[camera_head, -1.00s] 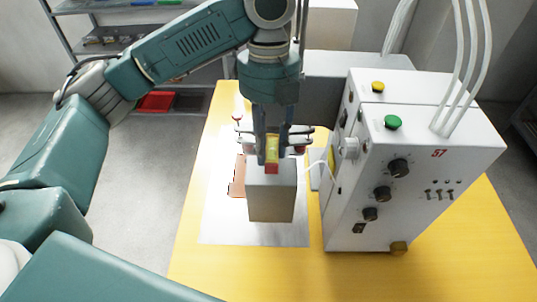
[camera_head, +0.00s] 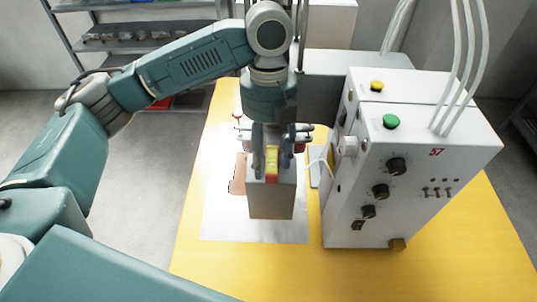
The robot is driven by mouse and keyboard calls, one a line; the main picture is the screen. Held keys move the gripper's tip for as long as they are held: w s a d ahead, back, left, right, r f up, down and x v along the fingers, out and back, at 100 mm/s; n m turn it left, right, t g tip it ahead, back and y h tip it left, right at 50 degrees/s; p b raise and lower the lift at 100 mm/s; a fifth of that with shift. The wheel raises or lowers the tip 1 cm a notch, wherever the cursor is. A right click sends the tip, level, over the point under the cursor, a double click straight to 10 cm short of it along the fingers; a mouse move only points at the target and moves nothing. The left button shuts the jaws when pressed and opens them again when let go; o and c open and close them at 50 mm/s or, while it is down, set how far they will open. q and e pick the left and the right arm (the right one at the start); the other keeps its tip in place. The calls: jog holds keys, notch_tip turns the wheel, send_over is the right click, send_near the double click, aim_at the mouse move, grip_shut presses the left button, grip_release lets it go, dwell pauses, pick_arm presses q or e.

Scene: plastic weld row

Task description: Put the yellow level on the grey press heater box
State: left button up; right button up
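The yellow level (camera_head: 271,163) has a red end pointing toward me. It lies on the top of the grey press heater box (camera_head: 271,203), with the red end at the box's front edge. My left gripper (camera_head: 273,162) comes down from above over the level. Its fingers stand apart on either side of the level, with small gaps showing, so it looks open. The gripper hides the far part of the level and most of the box top. My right gripper is not in view.
The box stands on a metal plate (camera_head: 222,222) on the yellow table (camera_head: 300,272). A white machine (camera_head: 425,155) with knobs and buttons stands close on the right. A copper-coloured piece (camera_head: 238,178) lies left of the box. Shelves (camera_head: 135,42) stand behind left.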

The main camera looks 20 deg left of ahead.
aim_at(269, 153)
pick_arm(q)
notch_tip(269, 153, up, 12)
jog(key=w+b, duration=0.1)
jog(key=b, duration=0.1)
jog(key=shift+w+a, duration=0.25)
jog(key=shift+w, duration=0.05)
dwell(0.5)
